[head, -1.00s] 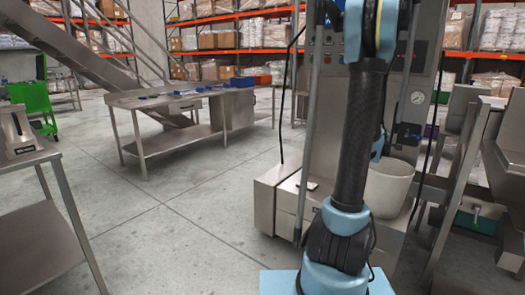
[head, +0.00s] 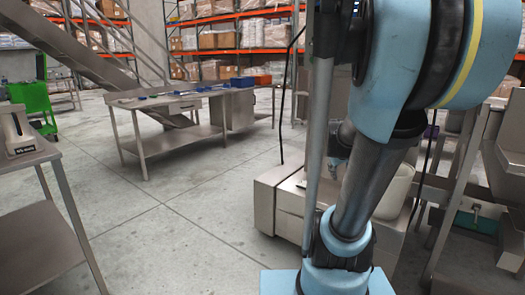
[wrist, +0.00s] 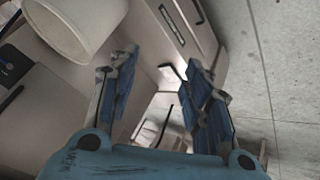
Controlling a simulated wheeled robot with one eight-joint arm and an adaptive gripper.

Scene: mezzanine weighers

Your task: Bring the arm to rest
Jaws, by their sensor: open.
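My arm (head: 365,185) rises from its blue base at the bottom of the head view and folds toward the camera, its large blue joint filling the upper right. My gripper (wrist: 165,75) shows in the wrist view with its two blue-padded fingers spread apart and nothing between them. Below the fingers are the steel machine's base (wrist: 200,25) and a pale bucket (wrist: 85,25). A small white piece lies beyond the fingertips, too blurred to name. In the head view the gripper is mostly hidden behind my arm.
The steel machine's low cabinet (head: 280,205) stands close behind my arm, with the pale bucket (head: 397,190) partly hidden. A steel table (head: 165,102) holds blue bins (head: 242,81). Another steel table (head: 30,240) is at the left. The concrete floor (head: 180,220) between them is clear.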

